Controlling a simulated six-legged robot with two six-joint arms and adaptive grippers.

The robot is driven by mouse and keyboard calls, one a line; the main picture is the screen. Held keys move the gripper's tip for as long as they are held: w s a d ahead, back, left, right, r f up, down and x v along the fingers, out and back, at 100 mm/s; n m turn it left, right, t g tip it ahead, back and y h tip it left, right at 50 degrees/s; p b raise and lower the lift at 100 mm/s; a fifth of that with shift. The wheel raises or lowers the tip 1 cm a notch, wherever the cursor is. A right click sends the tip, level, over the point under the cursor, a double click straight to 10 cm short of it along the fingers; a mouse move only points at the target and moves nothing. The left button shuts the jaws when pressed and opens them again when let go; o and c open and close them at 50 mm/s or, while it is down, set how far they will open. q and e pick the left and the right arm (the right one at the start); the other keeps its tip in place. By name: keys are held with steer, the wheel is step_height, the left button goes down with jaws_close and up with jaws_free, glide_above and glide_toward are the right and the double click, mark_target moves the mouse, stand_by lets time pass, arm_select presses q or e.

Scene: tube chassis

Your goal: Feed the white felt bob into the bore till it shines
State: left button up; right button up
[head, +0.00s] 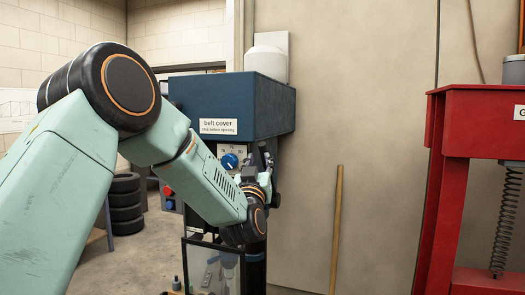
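My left arm reaches in from the left, in front of a drill press with a dark blue head (215,100) labelled "belt cover". My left gripper (264,162) is at the right side of the press, beyond my wrist, with its dark fingers pointing up. It is small and partly covered by the wrist, so I cannot tell whether it is open or holds anything. A blue knob (229,161) on a dial shows just left of it. I cannot make out the white felt bob or the bore. My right gripper is out of view.
A clear guard (207,268) stands low on the press, partly behind my wrist. A red press frame (447,180) with a spring stands at the right. A wooden pole (337,225) leans on the wall. Stacked tyres (125,205) stand at the left. Floor between is clear.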

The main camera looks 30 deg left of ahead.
mark_target(263, 156)
arm_select(q)
steer(key=shift+y, duration=0.3)
steer(key=w, duration=0.1)
steer(key=w+r, duration=0.1)
steer(key=w, duration=0.1)
steer(key=shift+w+r+p, duration=0.25)
steer(key=shift+w+p, duration=0.1)
steer(key=shift+w, duration=0.05)
steer(key=shift+a+f, duration=0.1)
steer(key=shift+a, duration=0.25)
steer(key=shift+s+a, duration=0.1)
steer(key=shift+s, duration=0.3)
steer(key=shift+o, duration=0.4)
steer(key=shift+w+d, duration=0.25)
steer(key=c, duration=0.3)
jaws_close()
